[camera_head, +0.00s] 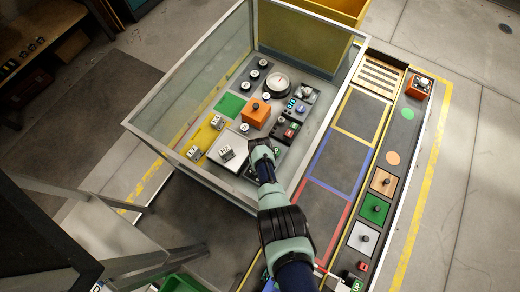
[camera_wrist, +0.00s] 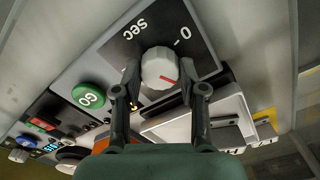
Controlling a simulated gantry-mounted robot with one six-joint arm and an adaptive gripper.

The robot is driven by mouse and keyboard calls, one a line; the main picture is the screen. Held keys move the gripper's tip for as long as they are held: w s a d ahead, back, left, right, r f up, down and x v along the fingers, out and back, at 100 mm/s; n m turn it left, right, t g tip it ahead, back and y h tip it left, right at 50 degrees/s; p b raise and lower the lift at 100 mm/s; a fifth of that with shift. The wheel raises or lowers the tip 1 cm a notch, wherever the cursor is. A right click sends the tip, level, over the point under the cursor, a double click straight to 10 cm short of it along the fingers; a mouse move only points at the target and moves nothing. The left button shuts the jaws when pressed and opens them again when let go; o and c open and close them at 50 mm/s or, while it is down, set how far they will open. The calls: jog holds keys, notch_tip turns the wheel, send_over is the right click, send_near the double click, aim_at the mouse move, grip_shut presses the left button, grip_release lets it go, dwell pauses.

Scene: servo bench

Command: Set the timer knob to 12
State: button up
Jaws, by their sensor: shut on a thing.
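The timer knob (camera_wrist: 159,66) is a round, light-grey ribbed dial on a dark panel (camera_wrist: 135,45) marked "sec" and "0". A small red mark shows on the knob's side nearest my gripper. My gripper (camera_wrist: 160,76) has one finger on each side of the knob and is shut on it. The number the knob points to cannot be read, and other scale marks are hidden. A green GO button (camera_wrist: 89,96) sits on the same panel, left of the knob. In the head view my gripper (camera_head: 262,150) reaches into the glass-walled enclosure and covers the knob.
Glass walls with a metal frame (camera_head: 182,159) surround the bench area. Inside are an orange box (camera_head: 256,112), a round gauge (camera_head: 278,82), a green pad (camera_head: 230,105) and several small devices. A strip of knobbed tiles (camera_head: 374,209) lies outside on the right.

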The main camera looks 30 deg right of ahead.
jog(key=o, duration=1.1)
jog(key=shift+o, duration=0.2)
